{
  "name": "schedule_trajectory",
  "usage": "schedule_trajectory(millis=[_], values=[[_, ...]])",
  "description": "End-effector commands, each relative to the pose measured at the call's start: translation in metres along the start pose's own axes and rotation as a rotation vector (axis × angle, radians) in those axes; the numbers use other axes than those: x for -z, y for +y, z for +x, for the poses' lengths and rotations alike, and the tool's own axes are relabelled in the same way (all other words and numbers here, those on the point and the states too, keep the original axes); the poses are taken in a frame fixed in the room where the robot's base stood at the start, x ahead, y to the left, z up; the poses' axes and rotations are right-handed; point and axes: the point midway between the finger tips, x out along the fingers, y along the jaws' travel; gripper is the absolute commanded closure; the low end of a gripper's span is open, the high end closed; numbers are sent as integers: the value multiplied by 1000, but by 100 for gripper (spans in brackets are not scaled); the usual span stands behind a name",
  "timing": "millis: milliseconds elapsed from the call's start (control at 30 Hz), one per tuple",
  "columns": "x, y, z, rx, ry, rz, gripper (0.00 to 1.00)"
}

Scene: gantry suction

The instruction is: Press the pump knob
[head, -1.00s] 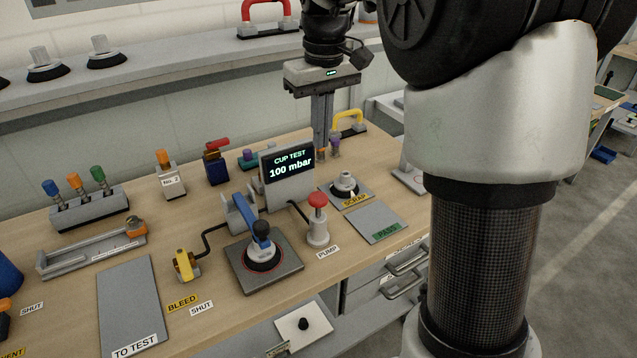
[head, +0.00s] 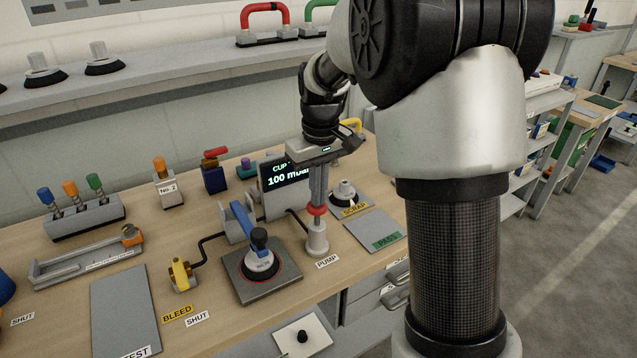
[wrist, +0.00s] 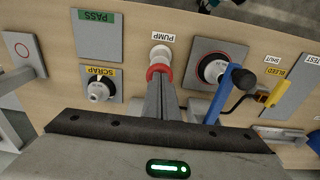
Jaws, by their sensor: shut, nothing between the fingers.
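The pump has a red knob (head: 316,210) on a grey-white cylindrical body (head: 317,240), behind the PUMP label. My gripper (head: 318,203) points down with its fingers shut and empty, its tips right at the top of the knob. Whether they touch it, I cannot tell. In the wrist view the closed fingers (wrist: 160,90) reach toward the red knob (wrist: 158,72) and cover part of it. The knob's top is hidden behind the fingertips.
The cup test display (head: 285,183) reads 100 mbar and is partly hidden by my gripper. The scrap plate with a cup (head: 344,192) and the pass plate (head: 374,230) lie to the right.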

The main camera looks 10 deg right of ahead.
Motion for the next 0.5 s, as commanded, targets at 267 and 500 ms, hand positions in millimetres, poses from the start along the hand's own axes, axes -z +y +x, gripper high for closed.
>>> schedule_trajectory(millis=[267, 500], values=[[0, 0, 1, 0, 1, 0, 100], [-2, 0, 20, 1, -2, 0, 100]])
